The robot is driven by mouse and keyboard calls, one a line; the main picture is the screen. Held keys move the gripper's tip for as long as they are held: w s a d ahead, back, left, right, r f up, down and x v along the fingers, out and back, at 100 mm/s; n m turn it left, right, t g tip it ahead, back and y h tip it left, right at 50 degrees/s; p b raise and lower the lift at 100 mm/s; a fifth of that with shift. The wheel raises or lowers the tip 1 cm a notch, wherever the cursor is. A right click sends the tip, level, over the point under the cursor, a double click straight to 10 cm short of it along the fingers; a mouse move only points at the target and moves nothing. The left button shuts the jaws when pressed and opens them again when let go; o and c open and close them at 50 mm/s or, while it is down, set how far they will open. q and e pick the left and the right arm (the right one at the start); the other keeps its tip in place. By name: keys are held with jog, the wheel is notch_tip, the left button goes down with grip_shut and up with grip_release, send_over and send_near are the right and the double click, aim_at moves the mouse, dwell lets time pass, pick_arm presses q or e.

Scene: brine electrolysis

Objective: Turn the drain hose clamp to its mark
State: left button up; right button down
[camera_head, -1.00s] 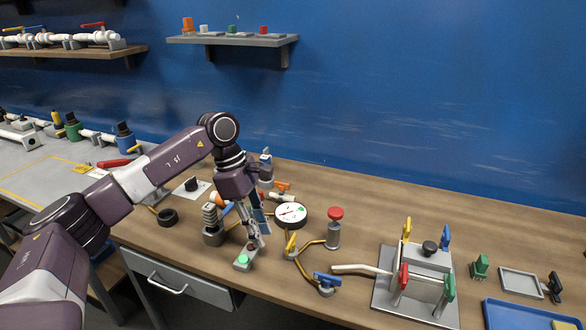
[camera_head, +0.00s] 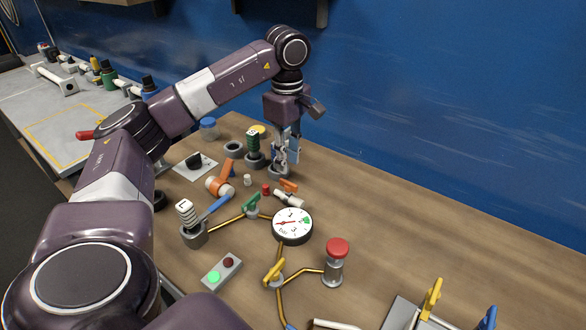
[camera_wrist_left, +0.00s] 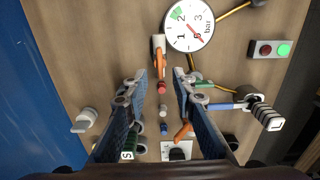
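I cannot tell for certain which fitting is the drain hose clamp, and no mark is clear. A white fitting with an orange lever (camera_head: 289,187) lies behind the pressure gauge (camera_head: 292,226); it also shows in the left wrist view (camera_wrist_left: 158,47). An orange-levered white fitting (camera_head: 219,186) lies to its left. A grey fitting with a pale handle (camera_wrist_left: 85,120) is left of my fingers in the wrist view. My left gripper (camera_head: 285,163) points down over the far part of the bench, fingers apart and empty; the wrist view shows the gap (camera_wrist_left: 159,78). My right gripper is out of view.
A green ribbed part (camera_head: 254,147) stands left of the gripper. A red mushroom button (camera_head: 337,250) and a two-button box (camera_head: 222,272) stand nearer. The bench right of the gripper is bare.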

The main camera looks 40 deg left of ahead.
aim_at(288, 182)
pick_arm(q)
notch_tip(288, 182, down, 7)
jog(key=b, duration=0.5)
jog(key=shift+b, duration=0.3)
jog(key=shift+c, duration=0.6)
grip_shut()
